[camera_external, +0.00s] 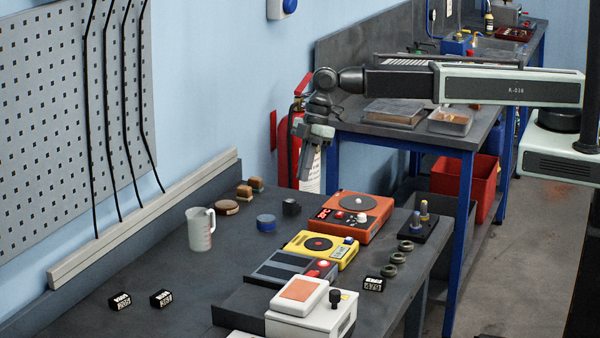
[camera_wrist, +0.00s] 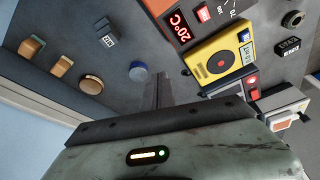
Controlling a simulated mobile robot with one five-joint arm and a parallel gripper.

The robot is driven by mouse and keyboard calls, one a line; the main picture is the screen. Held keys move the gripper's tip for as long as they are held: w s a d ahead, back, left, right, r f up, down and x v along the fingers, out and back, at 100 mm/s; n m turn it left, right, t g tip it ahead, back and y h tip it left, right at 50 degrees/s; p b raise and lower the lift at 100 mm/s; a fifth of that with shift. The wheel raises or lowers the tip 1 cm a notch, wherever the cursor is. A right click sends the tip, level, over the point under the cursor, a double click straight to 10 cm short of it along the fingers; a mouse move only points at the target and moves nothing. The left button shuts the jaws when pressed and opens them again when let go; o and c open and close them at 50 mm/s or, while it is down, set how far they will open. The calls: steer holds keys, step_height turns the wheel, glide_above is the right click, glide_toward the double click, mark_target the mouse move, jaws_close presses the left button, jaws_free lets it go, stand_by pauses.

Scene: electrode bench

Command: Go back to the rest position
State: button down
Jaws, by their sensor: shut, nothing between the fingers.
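My gripper (camera_external: 306,165) hangs from my outstretched arm above the far end of the dark bench (camera_external: 170,285), pointing down. It is shut and empty. In the wrist view, the closed fingers of my gripper (camera_wrist: 158,90) show at the centre over the bare bench top. The blue round tin (camera_wrist: 139,71) lies just left of the fingers in that view. The orange device (camera_external: 352,214) with a red display and the yellow device (camera_external: 320,248) stand below and to the right of my gripper in the external view. My gripper touches nothing that I can see.
A measuring jug (camera_external: 200,230) stands on the bench, with small brushes (camera_external: 249,187) behind it. A grey device (camera_external: 292,268) and a white device (camera_external: 312,312) stand nearer. Black labelled blocks (camera_external: 161,299) lie at the front left. A fire extinguisher (camera_external: 296,150) hangs behind my gripper.

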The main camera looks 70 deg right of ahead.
steer(key=s+d+f+m+h+b, duration=0.1)
steer(key=d+f+m+b, duration=0.15)
steer(key=d, duration=0.95)
steer(key=s+d+f+m+h+b, duration=0.1)
steer(key=d+f+m, duration=0.2)
steer(key=d, duration=0.9)
steer(key=s+d+f+m+g+h, duration=0.1)
steer(key=s+d+m, duration=0.7)
steer(key=s+d, duration=0.2)
steer(key=shift+s+d+b, duration=0.2)
steer(key=shift+d+b, duration=0.15)
steer(key=shift+b, duration=0.1)
